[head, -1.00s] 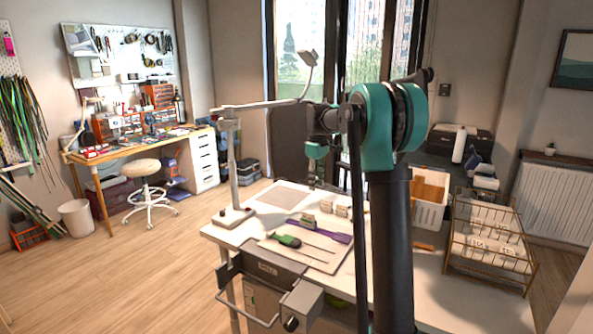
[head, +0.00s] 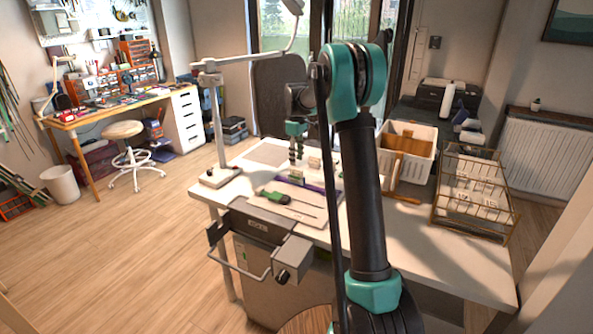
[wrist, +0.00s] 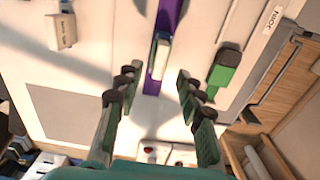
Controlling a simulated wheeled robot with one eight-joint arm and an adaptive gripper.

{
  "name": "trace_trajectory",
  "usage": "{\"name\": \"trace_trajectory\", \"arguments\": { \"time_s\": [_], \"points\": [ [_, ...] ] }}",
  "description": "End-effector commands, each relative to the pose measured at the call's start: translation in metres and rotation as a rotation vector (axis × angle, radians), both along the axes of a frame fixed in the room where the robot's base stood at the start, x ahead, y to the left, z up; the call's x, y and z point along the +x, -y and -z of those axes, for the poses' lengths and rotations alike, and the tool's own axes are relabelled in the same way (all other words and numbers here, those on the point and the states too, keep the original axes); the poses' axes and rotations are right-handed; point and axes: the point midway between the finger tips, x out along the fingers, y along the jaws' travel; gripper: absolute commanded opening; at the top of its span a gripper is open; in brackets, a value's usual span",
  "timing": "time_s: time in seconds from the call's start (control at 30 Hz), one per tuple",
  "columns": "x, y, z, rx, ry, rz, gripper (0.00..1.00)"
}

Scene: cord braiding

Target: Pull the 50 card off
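A small upright white-and-green piece (wrist: 160,55) sits on a flat purple band (wrist: 168,22) in the wrist view. It may be the 50 card, but no number is readable on it. My gripper (wrist: 157,80) is open and empty, its fingers on either side of the band, with the piece just beyond the tips. In the head view my gripper (head: 297,150) points down over the work board, above the purple band (head: 313,186). A pale block (wrist: 62,30) with small print stands to the left of the band.
A green-handled tool (wrist: 223,75) lies close to the right of the band. A lamp stand (head: 221,176) is at the table's left. A white bin (head: 424,167) and a wire rack (head: 456,210) with white cards stand on the right.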

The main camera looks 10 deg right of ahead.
Motion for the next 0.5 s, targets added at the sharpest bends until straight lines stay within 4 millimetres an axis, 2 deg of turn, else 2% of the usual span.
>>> {"name": "trace_trajectory", "arguments": {
  "time_s": [0.2,0.3,0.5],
  "points": [
    [0.000,0.000,0.037,0.000,0.000,0.000,0.38],
    [0.000,0.000,0.049,0.000,0.000,0.000,0.38],
    [0.000,0.000,0.061,0.000,0.000,0.000,0.38]
  ]
}}
